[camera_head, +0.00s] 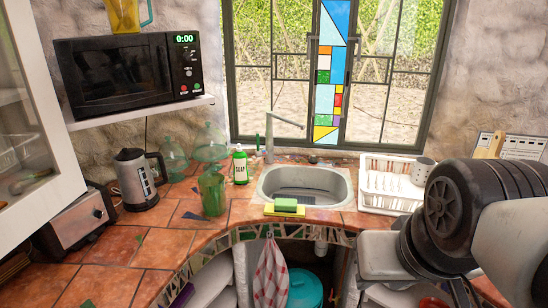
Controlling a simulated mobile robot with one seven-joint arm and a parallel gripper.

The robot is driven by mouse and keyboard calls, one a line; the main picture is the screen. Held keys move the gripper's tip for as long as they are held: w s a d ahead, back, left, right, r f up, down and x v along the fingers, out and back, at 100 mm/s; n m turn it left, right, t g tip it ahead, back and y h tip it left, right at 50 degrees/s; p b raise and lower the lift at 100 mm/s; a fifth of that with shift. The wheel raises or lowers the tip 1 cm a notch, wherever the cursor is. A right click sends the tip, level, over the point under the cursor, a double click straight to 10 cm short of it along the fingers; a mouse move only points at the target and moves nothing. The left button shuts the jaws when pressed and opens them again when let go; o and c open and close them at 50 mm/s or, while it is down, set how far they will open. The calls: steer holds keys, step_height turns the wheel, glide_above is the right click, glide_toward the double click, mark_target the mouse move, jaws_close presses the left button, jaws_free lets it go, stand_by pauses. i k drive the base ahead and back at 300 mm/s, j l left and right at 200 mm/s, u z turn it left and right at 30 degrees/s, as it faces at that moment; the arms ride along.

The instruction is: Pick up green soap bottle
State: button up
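The green soap bottle (240,167) stands upright on the tiled counter, just left of the sink. It has a white label reading "SOAP" and a pale top. My arm fills the right side of the view, with its dark and white links in front of the counter. The fingers of my gripper cannot be made out, so its opening does not show. The visible part of my arm is well to the right of the bottle, apart from it.
A green glass pitcher (212,193) stands close left of the bottle, with glass jars (173,160) behind. The sink (334,184) and faucet (285,122) are to its right. A green sponge (286,205) lies at the sink's front. A kettle (136,182) and dish rack (386,185) flank the area.

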mark_target(240, 159)
steer(key=i+l+u, duration=0.1)
steer(key=i+u, duration=0.2)
steer(key=i, duration=0.2)
steer(key=i+l+u, duration=0.2)
steer(key=i+u, duration=0.15)
steer(key=i+l+u, duration=0.3)
steer(key=i, duration=0.25)
